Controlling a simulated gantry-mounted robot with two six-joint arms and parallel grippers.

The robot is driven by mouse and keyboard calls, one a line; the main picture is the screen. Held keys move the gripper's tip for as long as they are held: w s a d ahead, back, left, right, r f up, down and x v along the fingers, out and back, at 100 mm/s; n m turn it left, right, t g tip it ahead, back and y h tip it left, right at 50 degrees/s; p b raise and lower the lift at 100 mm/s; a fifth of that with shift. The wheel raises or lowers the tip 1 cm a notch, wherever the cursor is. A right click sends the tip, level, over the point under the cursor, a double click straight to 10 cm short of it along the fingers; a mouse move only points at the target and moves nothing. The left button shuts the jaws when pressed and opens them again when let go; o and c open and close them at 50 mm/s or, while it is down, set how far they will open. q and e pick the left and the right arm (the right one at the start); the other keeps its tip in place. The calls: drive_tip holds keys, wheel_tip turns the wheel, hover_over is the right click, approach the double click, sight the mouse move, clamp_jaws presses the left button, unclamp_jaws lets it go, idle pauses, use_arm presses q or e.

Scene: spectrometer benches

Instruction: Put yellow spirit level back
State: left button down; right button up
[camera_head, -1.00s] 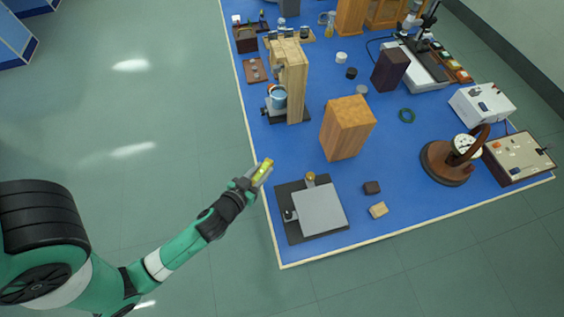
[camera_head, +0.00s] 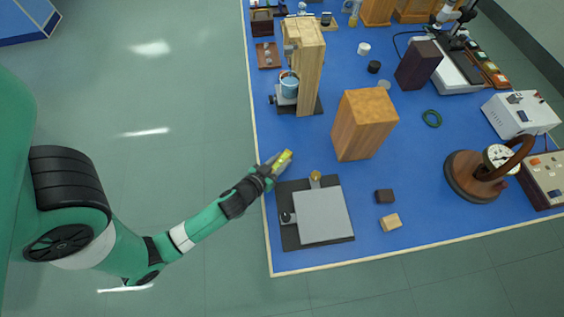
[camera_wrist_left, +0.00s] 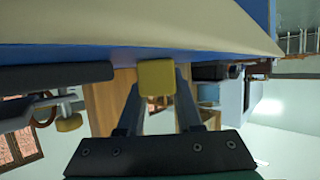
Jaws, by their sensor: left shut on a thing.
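The yellow spirit level (camera_head: 283,158) is a small yellow bar held at the tip of my left gripper (camera_head: 277,164). The gripper is shut on it, over the left edge of the blue bench top, just up and left of the grey plate stage. In the left wrist view the level's yellow end (camera_wrist_left: 157,77) shows between the two dark fingers (camera_wrist_left: 157,105). My right gripper is not in view.
The grey plate stage (camera_head: 323,215) with a brass knob lies close to the gripper. A tall wooden block (camera_head: 362,125) stands beyond it. A small dark block (camera_head: 384,196) and a pale block (camera_head: 390,222) lie right of the stage. Blue bench (camera_head: 285,135) is bare above the gripper.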

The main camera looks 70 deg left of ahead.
use_arm(q)
drive_tip(key=shift+w+a, duration=0.1)
drive_tip(key=c, duration=0.6)
unclamp_jaws()
drive_tip(key=shift+r, duration=0.25)
drive_tip(key=v, duration=0.3)
drive_tip(key=b+v, duration=0.1)
drive_tip(key=v, duration=0.6)
drive_tip(key=shift+d+f, duration=0.2)
drive_tip(key=shift+d, duration=0.1)
drive_tip(key=shift+v, duration=0.9)
drive_tip(key=shift+a+r, duration=0.1)
drive_tip(key=shift+a, duration=0.05)
